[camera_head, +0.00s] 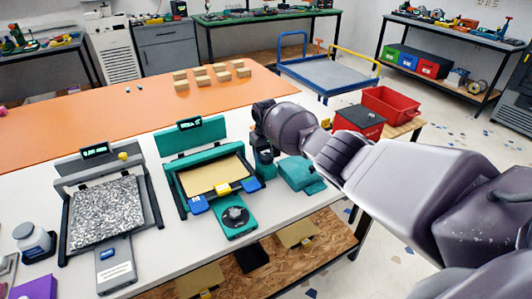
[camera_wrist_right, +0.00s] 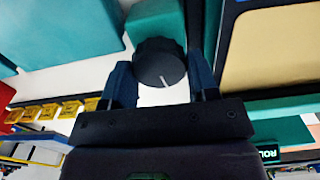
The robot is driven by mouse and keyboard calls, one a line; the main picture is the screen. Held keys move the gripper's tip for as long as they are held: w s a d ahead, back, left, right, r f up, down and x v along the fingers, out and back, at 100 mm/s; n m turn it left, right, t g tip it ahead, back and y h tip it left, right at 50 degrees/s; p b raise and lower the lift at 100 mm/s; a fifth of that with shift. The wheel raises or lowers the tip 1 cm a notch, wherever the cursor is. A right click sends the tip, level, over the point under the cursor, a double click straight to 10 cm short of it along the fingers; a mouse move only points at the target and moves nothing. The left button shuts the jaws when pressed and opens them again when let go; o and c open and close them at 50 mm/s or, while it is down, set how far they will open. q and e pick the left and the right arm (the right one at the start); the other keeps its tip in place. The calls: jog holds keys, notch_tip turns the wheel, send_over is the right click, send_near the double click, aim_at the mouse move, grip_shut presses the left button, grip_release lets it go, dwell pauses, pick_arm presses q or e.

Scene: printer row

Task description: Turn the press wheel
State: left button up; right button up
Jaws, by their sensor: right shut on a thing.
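The press wheel is a round black knob (camera_wrist_right: 158,62) with a white line on its face. In the right wrist view it lies between the two blue-grey fingers of my right gripper (camera_wrist_right: 162,88), which is shut on it. In the head view the right gripper (camera_head: 264,160) reaches down at the right side of the teal press (camera_head: 218,165), and the hand mostly hides the wheel. The press has a beige bed (camera_head: 212,175), blue clamps and a small display (camera_head: 189,124). My left gripper is not in view.
A teal box (camera_head: 300,173) stands just right of the hand. A teal pad with a round black dial (camera_head: 235,214) is in front of the press. A second machine with a speckled bed (camera_head: 103,211) stands left. Small tan blocks (camera_head: 222,76) lie on the orange surface behind.

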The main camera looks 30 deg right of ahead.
jog(key=m, duration=0.2)
jog(key=shift+r+m+p, duration=0.15)
jog(key=shift+m+p, duration=0.2)
jog(key=shift+m, duration=0.05)
jog(key=m, duration=0.3)
jog(key=shift+d+m+p, duration=0.1)
jog(key=shift+m+p, duration=0.2)
jog(key=shift+p, duration=0.1)
jog(key=m, duration=0.2)
jog(key=shift+m, duration=0.3)
jog(key=m+p, duration=0.1)
jog(key=m, duration=0.3)
jog(key=shift+s+d+m, duration=0.1)
jog(key=shift+m, duration=0.2)
jog(key=m, duration=0.3)
jog(key=shift+s+m, duration=0.1)
jog(key=shift+m, duration=0.2)
jog(key=m, duration=0.4)
jog(key=shift+m, duration=0.3)
jog(key=m, duration=0.4)
jog(key=shift+s+p, duration=0.1)
jog(key=shift+p, duration=0.3)
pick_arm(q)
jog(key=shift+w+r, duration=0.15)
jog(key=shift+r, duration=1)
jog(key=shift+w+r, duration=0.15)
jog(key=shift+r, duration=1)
pick_arm(e)
jog(key=shift+s+m, duration=0.1)
jog(key=shift+m, duration=0.9)
